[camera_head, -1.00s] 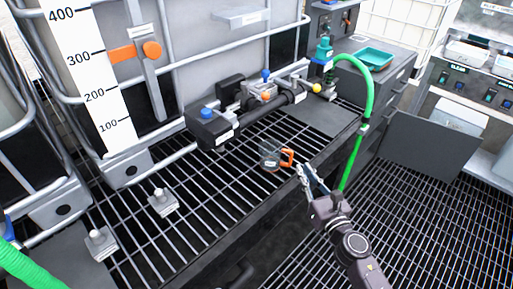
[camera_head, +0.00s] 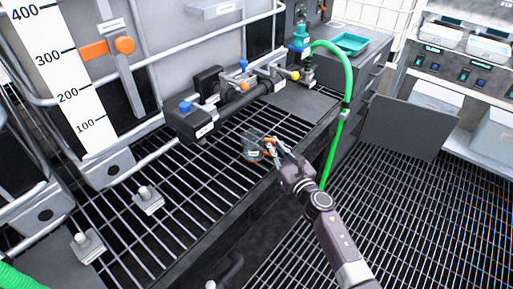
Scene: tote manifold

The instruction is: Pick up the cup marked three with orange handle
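The clear cup (camera_head: 252,148) with an orange handle (camera_head: 268,143) stands upright on the black grating near its front edge. A small label shows on the cup, but its marking is too small to read. My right gripper (camera_head: 275,149) comes in from the lower right and has its fingertips at the orange handle, covering part of it. Whether the fingers are closed on the handle cannot be made out. My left gripper is not in view.
A dark valve manifold (camera_head: 233,101) with blue, orange and yellow knobs lies behind the cup. A green hose (camera_head: 345,75) hangs to the right of it. A teal tray (camera_head: 350,42) sits on the grey cabinet. The grating left of the cup is mostly clear.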

